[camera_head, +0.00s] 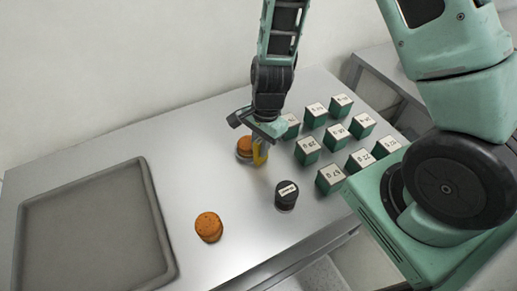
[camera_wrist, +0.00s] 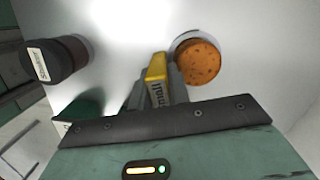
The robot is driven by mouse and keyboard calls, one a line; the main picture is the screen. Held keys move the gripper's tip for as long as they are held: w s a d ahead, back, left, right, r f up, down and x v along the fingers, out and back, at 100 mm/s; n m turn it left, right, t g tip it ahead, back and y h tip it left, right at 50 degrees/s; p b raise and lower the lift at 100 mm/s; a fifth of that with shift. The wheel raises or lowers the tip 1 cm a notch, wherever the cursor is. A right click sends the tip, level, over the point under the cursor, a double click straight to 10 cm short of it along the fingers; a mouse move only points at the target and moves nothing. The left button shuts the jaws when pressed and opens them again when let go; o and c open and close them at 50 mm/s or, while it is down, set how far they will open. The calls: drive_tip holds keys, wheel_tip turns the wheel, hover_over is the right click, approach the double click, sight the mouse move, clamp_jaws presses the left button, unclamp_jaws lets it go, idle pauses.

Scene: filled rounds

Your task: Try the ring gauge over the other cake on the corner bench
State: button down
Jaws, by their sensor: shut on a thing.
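My gripper (camera_head: 260,158) is shut on a yellow tab with dark lettering (camera_wrist: 156,78), apparently the ring gauge's handle. In the head view the yellow tab (camera_head: 261,153) hangs upright below the jaws. A round orange-brown cake (camera_head: 245,143) is close beside it on the left; it also shows in the wrist view (camera_wrist: 198,61), right of the tab. A thin grey rim (camera_wrist: 182,36) curves along this cake's edge; I cannot tell whether it fully encircles the cake or joins the tab. Another orange-brown cake (camera_head: 208,225) sits apart, nearer the front, with nothing around it.
The metal bench (camera_head: 140,150) carries a large grey tray (camera_head: 90,235) at left. A dark labelled canister (camera_head: 286,198) stands right of the front cake. Several green, white-topped labelled blocks (camera_head: 307,151) stand at right. Bare bench lies between tray and cakes.

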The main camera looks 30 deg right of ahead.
drive_tip(key=shift+r+p, duration=4.15)
drive_tip(key=shift+r, duration=0.6)
